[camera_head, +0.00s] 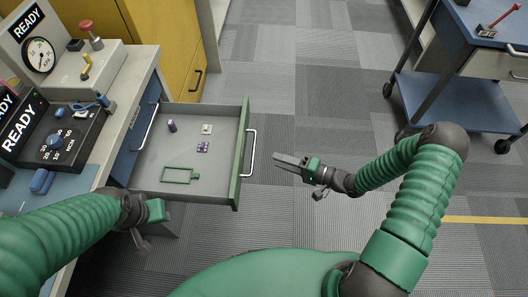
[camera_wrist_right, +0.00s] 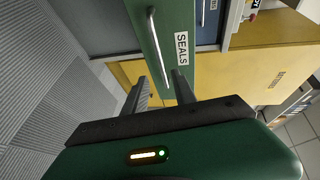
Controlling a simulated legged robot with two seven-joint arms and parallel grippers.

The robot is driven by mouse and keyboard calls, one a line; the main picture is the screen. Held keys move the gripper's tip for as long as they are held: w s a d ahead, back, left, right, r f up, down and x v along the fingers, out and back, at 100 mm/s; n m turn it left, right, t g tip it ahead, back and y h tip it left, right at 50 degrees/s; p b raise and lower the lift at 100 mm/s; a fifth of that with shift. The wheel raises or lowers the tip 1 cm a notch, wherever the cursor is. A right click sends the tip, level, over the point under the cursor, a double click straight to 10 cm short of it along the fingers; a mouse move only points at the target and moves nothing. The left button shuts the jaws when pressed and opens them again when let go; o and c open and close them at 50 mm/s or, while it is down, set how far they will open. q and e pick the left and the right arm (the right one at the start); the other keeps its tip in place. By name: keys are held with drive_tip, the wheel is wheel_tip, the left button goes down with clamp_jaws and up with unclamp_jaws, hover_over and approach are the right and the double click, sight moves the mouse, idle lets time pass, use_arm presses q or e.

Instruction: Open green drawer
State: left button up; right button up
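The green drawer (camera_head: 242,150) stands pulled far out of the bench, its inside showing in the head view. Its metal handle (camera_head: 251,153) is on the front face. In the wrist view the green front (camera_wrist_right: 170,30) carries a "SEALS" label and the handle (camera_wrist_right: 158,50). My right gripper (camera_head: 277,158) is to the right of the handle, apart from it. Its two fingers (camera_wrist_right: 160,90) are spread and empty in the wrist view. My left gripper (camera_head: 150,225) is by the drawer's near side; its fingers are not clear.
In the drawer lie a green frame (camera_head: 178,175), a purple cylinder (camera_head: 172,126) and small parts (camera_head: 204,147). The bench (camera_head: 135,75) holds gauge boxes. A yellow cabinet (camera_head: 185,50) stands behind, a blue cart (camera_head: 450,100) at right. Carpet between is clear.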

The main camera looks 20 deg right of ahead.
drive_tip(key=p+v, duration=0.1)
drive_tip(key=v, duration=0.6)
drive_tip(key=shift+s+d, duration=0.15)
drive_tip(key=shift+d, duration=0.05)
